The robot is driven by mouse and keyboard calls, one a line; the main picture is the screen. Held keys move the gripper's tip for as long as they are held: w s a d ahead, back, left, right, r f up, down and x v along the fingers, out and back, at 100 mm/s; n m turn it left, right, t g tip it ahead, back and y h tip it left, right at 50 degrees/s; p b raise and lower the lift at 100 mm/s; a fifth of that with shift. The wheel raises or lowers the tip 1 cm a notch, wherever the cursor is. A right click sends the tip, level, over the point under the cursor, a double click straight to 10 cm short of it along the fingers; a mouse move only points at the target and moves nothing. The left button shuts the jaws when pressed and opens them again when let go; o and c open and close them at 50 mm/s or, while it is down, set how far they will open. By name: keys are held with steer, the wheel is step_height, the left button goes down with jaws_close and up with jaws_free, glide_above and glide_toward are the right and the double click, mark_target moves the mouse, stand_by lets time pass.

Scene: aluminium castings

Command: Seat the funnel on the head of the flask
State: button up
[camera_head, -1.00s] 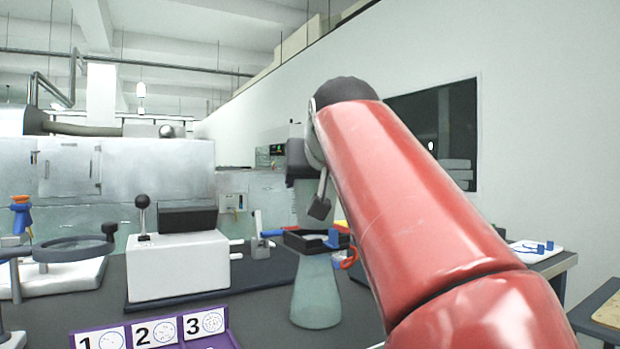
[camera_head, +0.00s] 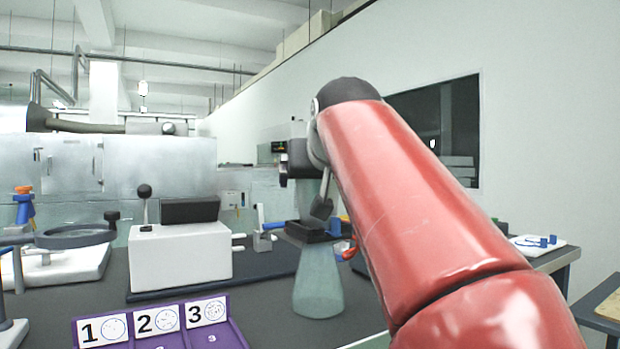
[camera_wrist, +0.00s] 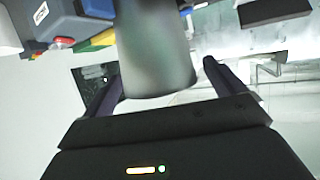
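The flask (camera_head: 318,287) is a translucent grey-green cone standing upright on the dark bench, wide at its base. My gripper (camera_head: 305,172) is above it, partly hidden by my red arm. A pale translucent funnel (camera_head: 308,203) hangs below the gripper, above the flask's narrow top. In the wrist view the funnel (camera_wrist: 157,50) shows as a blurred grey-green body between the two dark fingers of my gripper (camera_wrist: 160,80); it appears held. Whether its lower end touches the flask is hard to tell against the dark tray behind.
A white box with a lever (camera_head: 180,262) stands left of the flask. A purple numbered tray (camera_head: 235,338) is in front left. A black tray (camera_head: 290,232) with blue and red items lies behind the flask. A magnifier stand (camera_head: 75,262) is far left.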

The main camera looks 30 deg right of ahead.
steer(key=v, duration=0.7)
steer(key=shift+s, duration=0.35)
steer(key=shift+a+r, duration=0.1)
steer(key=shift+a, duration=0.05)
